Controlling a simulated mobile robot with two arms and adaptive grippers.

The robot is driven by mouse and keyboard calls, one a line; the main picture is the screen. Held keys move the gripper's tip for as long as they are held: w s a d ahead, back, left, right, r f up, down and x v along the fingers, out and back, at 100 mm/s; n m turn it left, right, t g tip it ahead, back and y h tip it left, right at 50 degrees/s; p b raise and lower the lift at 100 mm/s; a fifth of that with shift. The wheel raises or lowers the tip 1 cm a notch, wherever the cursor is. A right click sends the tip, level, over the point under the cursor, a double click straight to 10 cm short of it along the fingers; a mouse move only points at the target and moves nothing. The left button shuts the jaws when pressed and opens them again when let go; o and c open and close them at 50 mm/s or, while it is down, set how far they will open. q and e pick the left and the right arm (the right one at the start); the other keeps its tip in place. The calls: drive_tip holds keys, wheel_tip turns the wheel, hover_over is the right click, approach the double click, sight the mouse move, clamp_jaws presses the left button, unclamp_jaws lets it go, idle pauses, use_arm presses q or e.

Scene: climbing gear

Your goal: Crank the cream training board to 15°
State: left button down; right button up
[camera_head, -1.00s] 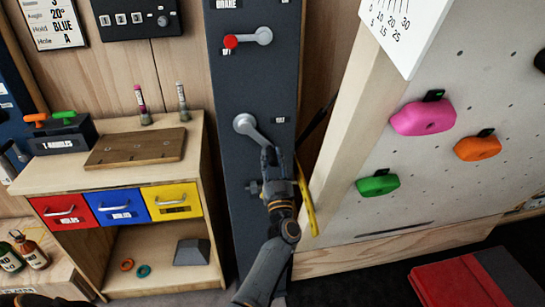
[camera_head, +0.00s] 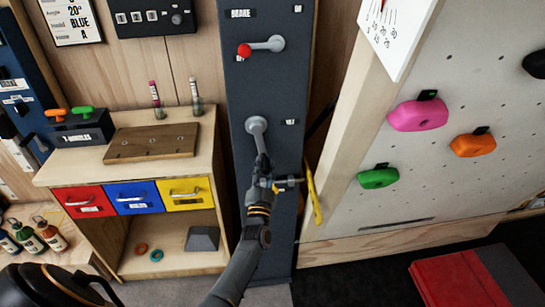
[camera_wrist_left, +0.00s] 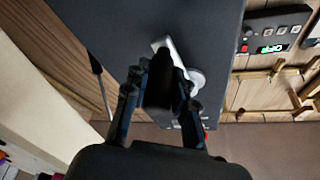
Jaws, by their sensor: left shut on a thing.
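The cream training board (camera_head: 440,195) leans at the right, with pink, orange and green holds. A white angle scale (camera_head: 388,38) with a red pointer is at its upper edge; the picture cuts it off, so I cannot tell the reading. A grey crank (camera_head: 256,125) is on the front of the dark column (camera_head: 268,85) and points almost straight down. My left gripper (camera_head: 262,166) is shut on the crank's handle end, whose grip is mostly hidden by the fingers. The crank arm also shows beyond the fingers in the left wrist view (camera_wrist_left: 163,46). My right gripper is not in view.
Above the crank is a brake lever (camera_head: 266,46) with a red knob. A yellow piece (camera_head: 313,192) hangs right of the column. A drawer cabinet (camera_head: 222,235) stands close on the left. A red and black pad (camera_head: 455,285) lies on the floor at right.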

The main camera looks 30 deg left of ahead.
use_arm(q)
drive_tip(key=shift+s+a+m+h+p, duration=0.4)
drive_tip(key=shift+s+a+m+p, duration=0.2)
drive_tip(key=shift+a+m, duration=0.3)
drive_tip(key=shift+w+d+r, duration=0.15)
drive_tip(key=shift+d, duration=0.1)
drive_tip(key=c, duration=1.2)
unclamp_jaws()
drive_tip(key=shift+d, duration=0.1)
drive_tip(key=shift+o, duration=0.7)
drive_tip(key=shift+w+d, duration=0.1)
drive_tip(key=shift+w, duration=0.1)
drive_tip(key=v, duration=1.2)
drive_tip(key=shift+s, duration=0.1)
